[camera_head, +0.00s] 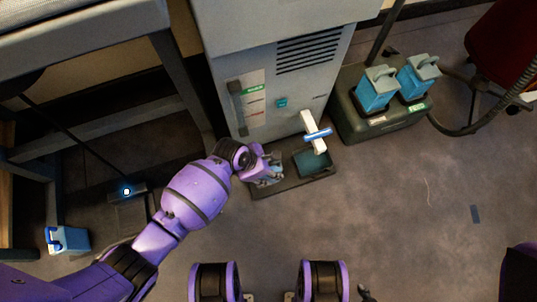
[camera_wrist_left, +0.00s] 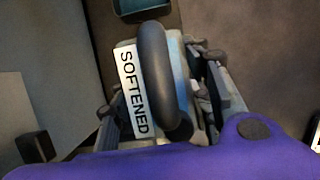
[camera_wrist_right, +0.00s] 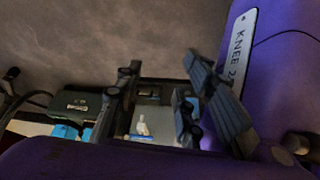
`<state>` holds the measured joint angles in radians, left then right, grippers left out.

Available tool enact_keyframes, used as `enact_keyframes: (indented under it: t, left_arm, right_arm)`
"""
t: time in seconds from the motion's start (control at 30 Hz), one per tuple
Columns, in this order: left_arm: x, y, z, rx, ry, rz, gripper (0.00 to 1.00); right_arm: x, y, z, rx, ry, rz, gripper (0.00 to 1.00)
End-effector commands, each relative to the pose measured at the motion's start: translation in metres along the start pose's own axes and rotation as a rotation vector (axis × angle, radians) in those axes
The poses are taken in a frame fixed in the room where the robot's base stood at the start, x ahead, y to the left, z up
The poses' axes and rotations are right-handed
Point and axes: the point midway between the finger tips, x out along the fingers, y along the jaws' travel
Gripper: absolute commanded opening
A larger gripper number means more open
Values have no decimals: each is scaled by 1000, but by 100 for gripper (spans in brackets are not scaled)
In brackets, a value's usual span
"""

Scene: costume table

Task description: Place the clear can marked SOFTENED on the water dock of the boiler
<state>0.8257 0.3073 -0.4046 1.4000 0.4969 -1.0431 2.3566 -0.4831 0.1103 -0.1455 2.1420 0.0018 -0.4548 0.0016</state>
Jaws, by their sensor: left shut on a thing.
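My left gripper (camera_head: 268,172) is shut on the can marked SOFTENED, low in front of the grey boiler (camera_head: 285,60). In the left wrist view the can (camera_wrist_left: 133,92) shows its white SOFTENED label and a dark curved handle between the fingers. The low dark dock (camera_head: 292,187) runs along the boiler's foot, with a teal square recess (camera_head: 313,164) on its right part. The gripper is over the dock's left part and hides it; I cannot tell whether the can touches the dock. My right gripper (camera_wrist_right: 155,105) is open and empty.
A white lever with a blue bar (camera_head: 317,135) juts out above the recess. Two blue cans (camera_head: 376,88) (camera_head: 416,76) stand on a dark green box (camera_head: 385,120) at right. Another blue can (camera_head: 68,239) is at lower left. The floor right of the dock is clear.

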Motion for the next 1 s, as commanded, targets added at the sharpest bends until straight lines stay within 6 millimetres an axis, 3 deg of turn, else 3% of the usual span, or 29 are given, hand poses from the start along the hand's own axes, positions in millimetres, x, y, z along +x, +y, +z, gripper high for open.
enact_keyframes:
  t: [0.17, 0.43, 0.8, 0.83, 0.97, 1.0]
  left_arm:
    - [6, 7, 0, 1, -3, 4, 0]
    - [36, 14, -10, 3, -5, 5, 0]
    - [38, 15, -9, 3, -7, 8, 0]
    - [39, 14, -12, 2, -2, 6, 46]
    - [38, 14, -12, 3, -2, 6, 63]
    - [38, 14, -12, 3, -2, 6, 64]
  right_arm:
    - [4, 2, -2, -17, 3, -4, 36]
    - [21, 2, 8, -30, -18, -8, 36]
    - [23, 2, 2, -38, -8, -12, 36]
    - [23, 2, 2, -38, -7, -12, 36]
    - [23, 2, 2, -38, -7, -12, 36]
    - [23, 2, 2, -38, -8, -12, 36]
